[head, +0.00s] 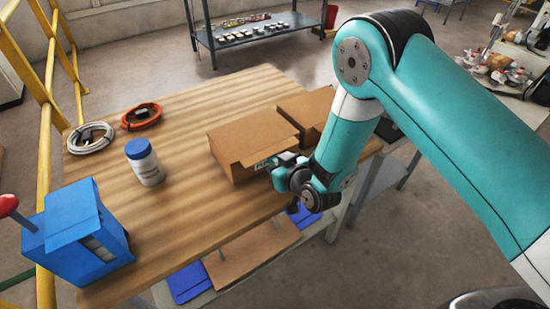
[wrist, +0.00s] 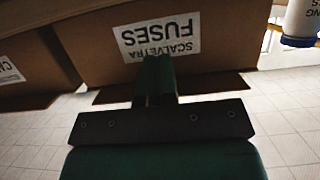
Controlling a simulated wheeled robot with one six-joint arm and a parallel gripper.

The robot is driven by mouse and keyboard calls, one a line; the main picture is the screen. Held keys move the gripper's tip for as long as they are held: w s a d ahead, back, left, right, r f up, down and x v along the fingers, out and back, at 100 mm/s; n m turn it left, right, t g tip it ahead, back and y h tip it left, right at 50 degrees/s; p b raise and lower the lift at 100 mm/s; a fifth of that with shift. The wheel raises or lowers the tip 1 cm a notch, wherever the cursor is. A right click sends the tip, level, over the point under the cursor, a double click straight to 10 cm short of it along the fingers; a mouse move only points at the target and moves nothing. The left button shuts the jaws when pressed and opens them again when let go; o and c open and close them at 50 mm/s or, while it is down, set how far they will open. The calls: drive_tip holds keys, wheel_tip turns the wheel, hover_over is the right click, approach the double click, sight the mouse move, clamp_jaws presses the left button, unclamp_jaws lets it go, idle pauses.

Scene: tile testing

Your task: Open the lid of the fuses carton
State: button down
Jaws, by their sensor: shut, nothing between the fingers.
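The fuses carton (head: 228,158) is a brown cardboard box on the wooden table. Its lid (head: 255,135) lies over the top, and its front edge juts out above the label. In the wrist view the carton (wrist: 215,55) appears upside down, with a white label (wrist: 160,36) reading "SCALVETRA FUSES". The lid's brown edge (wrist: 215,86) shows below the label there. My gripper (head: 277,168) is at the carton's labelled front, below the lid's jutting edge. In the wrist view my gripper (wrist: 154,62) is shut and empty, its fingers overlapping the label. Whether the fingertips touch the carton is unclear.
A second carton (head: 308,108) stands close beside the fuses carton. A white bottle with a blue lid (head: 145,165), cable coils (head: 91,138) and a blue box (head: 80,245) are on the left. Bare tabletop (head: 195,215) lies in front of the carton.

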sight(271, 151)
drive_tip(key=shift+r, duration=0.1)
idle(0.3)
drive_tip(key=shift+r+p, duration=0.75)
drive_tip(key=shift+r, duration=0.15)
drive_tip(key=shift+w+a+r+p, duration=0.15)
drive_tip(key=shift+r+p, duration=0.25)
drive_tip(key=shift+p, duration=0.05)
drive_tip(key=shift+w+a+r+p, duration=0.1)
drive_tip(key=shift+w+r+p, duration=0.05)
drive_tip(key=shift+r+p, duration=0.25)
drive_tip(key=shift+w+a+r+p, duration=0.25)
drive_tip(key=shift+w+r+p, duration=0.2)
drive_tip(key=shift+r, duration=0.15)
drive_tip(key=shift+w+a+r+p, duration=0.15)
drive_tip(key=shift+r+p, duration=0.25)
drive_tip(key=shift+r, duration=0.35)
drive_tip(key=shift+w+a+r+p, duration=0.1)
drive_tip(key=shift+r+p, duration=0.3)
drive_tip(key=shift+r, duration=0.3)
